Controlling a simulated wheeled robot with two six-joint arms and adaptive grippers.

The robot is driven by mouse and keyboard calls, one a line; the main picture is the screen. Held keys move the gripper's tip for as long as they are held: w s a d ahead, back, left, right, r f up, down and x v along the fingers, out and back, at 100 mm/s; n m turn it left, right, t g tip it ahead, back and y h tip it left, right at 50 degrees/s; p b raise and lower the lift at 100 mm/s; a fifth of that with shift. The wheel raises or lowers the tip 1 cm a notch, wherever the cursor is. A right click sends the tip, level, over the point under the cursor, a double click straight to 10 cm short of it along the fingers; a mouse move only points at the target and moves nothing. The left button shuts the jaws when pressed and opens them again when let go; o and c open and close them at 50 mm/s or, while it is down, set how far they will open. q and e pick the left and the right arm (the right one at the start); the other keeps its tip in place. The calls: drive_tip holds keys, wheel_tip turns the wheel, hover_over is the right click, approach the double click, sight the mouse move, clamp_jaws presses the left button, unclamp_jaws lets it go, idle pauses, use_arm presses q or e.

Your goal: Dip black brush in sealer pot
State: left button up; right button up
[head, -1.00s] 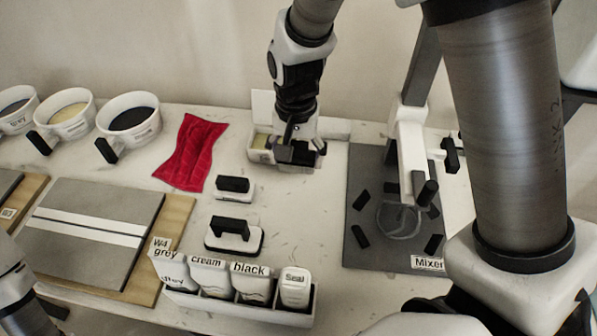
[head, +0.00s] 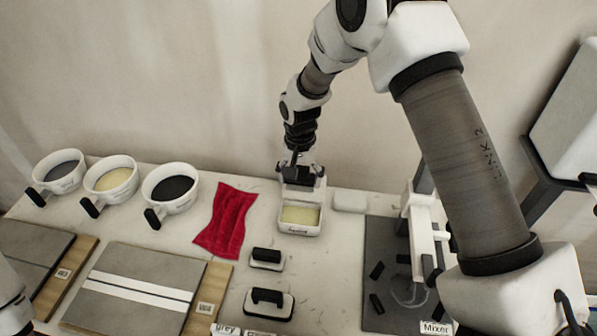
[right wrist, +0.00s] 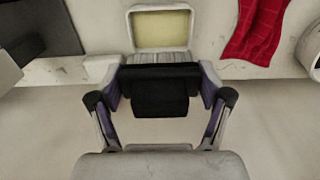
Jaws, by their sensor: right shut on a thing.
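My right gripper (head: 302,181) is shut on a black brush (right wrist: 160,92), which has a black handle and a pale striped bristle edge in the right wrist view. A white rectangular pot (head: 300,229) with pale yellow contents stands just in front of the gripper in the head view. It also shows in the right wrist view (right wrist: 160,50), just beyond the brush. Its label is too small to read; it looks like the sealer pot. The brush appears beside the pot's far edge, outside the yellow area; its exact height is unclear. My left gripper is out of view.
A red cloth (head: 227,220) lies left of the pot. Two black-handled tools (head: 267,259) (head: 269,302) stand in front. Cups (head: 171,189) line the back left, near tile boards (head: 140,285). A white block (head: 349,200) and mixer mat (head: 380,285) are at right.

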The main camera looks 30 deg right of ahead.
drive_tip(key=shift+w+f+b, duration=0.1)
drive_tip(key=shift+f+b, duration=4.2)
drive_tip(key=shift+f, duration=2.85)
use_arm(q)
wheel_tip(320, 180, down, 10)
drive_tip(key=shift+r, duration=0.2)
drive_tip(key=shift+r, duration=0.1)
use_arm(e)
drive_tip(key=shift+r, duration=0.1)
wheel_tip(320, 180, up, 12)
drive_tip(key=p, duration=1)
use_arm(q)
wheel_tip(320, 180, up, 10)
